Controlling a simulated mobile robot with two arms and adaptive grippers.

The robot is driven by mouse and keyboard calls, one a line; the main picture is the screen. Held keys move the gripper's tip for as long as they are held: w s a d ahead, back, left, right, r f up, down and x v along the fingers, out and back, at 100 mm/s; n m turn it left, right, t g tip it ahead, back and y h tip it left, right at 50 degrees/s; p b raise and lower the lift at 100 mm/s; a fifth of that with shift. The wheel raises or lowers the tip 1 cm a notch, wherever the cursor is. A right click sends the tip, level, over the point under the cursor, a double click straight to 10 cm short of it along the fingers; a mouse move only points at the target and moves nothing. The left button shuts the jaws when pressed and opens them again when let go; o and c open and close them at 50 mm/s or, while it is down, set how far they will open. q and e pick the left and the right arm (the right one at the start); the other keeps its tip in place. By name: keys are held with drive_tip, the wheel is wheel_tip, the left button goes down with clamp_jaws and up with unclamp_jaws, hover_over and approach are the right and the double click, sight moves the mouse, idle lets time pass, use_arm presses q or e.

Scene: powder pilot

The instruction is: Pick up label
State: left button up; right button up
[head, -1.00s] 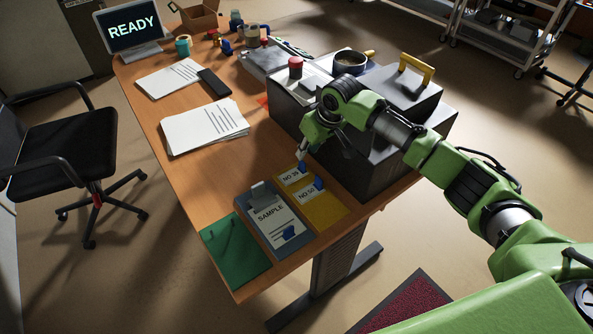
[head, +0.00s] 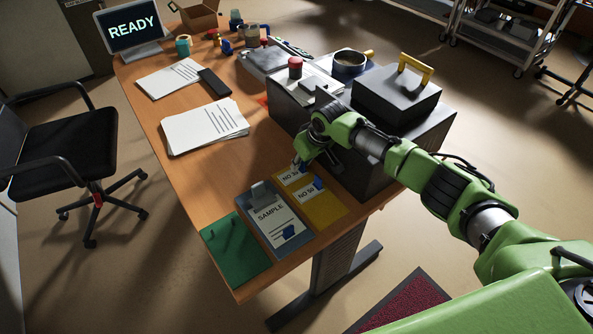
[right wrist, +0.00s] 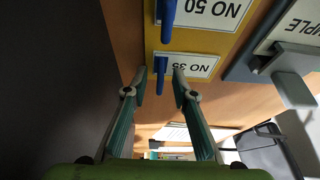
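Two white labels, NO 35 (head: 289,178) and NO 50 (head: 306,195), lie on a yellow board (head: 327,212) at the near end of the table. Each has an upright blue tab. In the right wrist view the NO 35 label (right wrist: 196,66) is just ahead of my fingers, with its blue tab (right wrist: 160,68) lying between the fingertip lines. The NO 50 label (right wrist: 212,10) is farther up. My right gripper (right wrist: 160,82) is open and empty; in the head view it (head: 301,164) is low over the NO 35 label, partly hiding its tab. My left gripper is out of view.
A clipboard marked SAMPLE (head: 272,218) and a green board (head: 235,250) lie left of the yellow board. A large dark machine (head: 370,180) stands close to the right. Paper stacks (head: 204,127) lie farther back on the wooden table (head: 200,185).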

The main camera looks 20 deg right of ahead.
clamp_jaws()
drive_tip(key=shift+r, duration=0.15)
drive_tip(key=shift+r, duration=0.25)
wheel_tip(320, 180, up, 3)
drive_tip(key=shift+f+b, duration=0.2)
drive_tip(key=shift+b, duration=0.25)
drive_tip(key=s+a+r+p, duration=0.1)
drive_tip(key=s+r+p, duration=0.4)
drive_tip(key=s+r, duration=0.8)
drive_tip(key=shift+s+a+r, duration=0.25)
drive_tip(key=shift+s+a, duration=0.15)
drive_tip(key=shift+s, duration=0.05)
idle(0.5)
idle(1.2)
